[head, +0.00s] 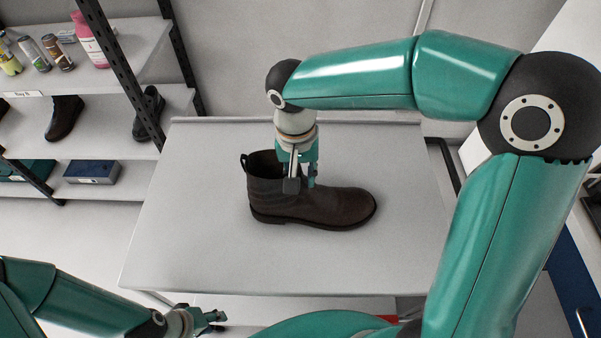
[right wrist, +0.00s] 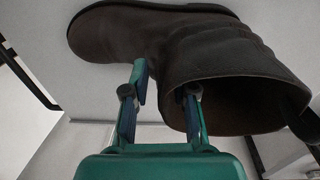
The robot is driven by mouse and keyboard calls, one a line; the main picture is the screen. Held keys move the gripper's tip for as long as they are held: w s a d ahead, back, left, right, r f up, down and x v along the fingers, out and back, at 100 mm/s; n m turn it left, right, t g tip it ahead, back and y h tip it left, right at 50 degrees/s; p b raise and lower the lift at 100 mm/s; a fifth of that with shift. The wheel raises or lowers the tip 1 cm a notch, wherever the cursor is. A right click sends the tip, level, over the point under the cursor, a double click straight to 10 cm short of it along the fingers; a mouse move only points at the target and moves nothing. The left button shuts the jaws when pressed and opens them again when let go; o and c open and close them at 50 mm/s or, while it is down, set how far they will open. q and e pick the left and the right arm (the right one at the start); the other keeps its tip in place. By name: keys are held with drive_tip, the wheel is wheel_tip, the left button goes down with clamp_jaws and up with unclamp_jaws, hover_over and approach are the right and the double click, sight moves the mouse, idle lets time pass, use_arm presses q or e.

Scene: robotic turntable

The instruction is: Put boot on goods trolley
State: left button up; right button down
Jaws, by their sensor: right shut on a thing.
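A dark brown ankle boot (head: 315,205) is upright over the middle of a flat grey top (head: 215,260), which looks like the goods trolley. Its toe points right and its open shaft is on the left. My right gripper (head: 301,186) comes down from above and is shut on the near wall of the boot's shaft. In the right wrist view the boot (right wrist: 215,50) fills the upper part, with one finger of my gripper (right wrist: 165,88) inside the opening. I cannot tell whether the sole touches the top. My left gripper (head: 211,318) is low at the front, away from the boot.
A shelf rack (head: 95,100) stands at the left with bottles (head: 90,38), dark shoes (head: 64,118) and a blue box (head: 91,172). A black tube handle (head: 443,160) is at the right of the grey top. The top is clear around the boot.

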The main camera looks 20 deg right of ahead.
drive_tip(key=c, duration=0.9)
unclamp_jaws()
drive_tip(key=r, duration=1.2)
drive_tip(key=shift+w+a, duration=0.1)
drive_tip(key=shift+a, duration=0.25)
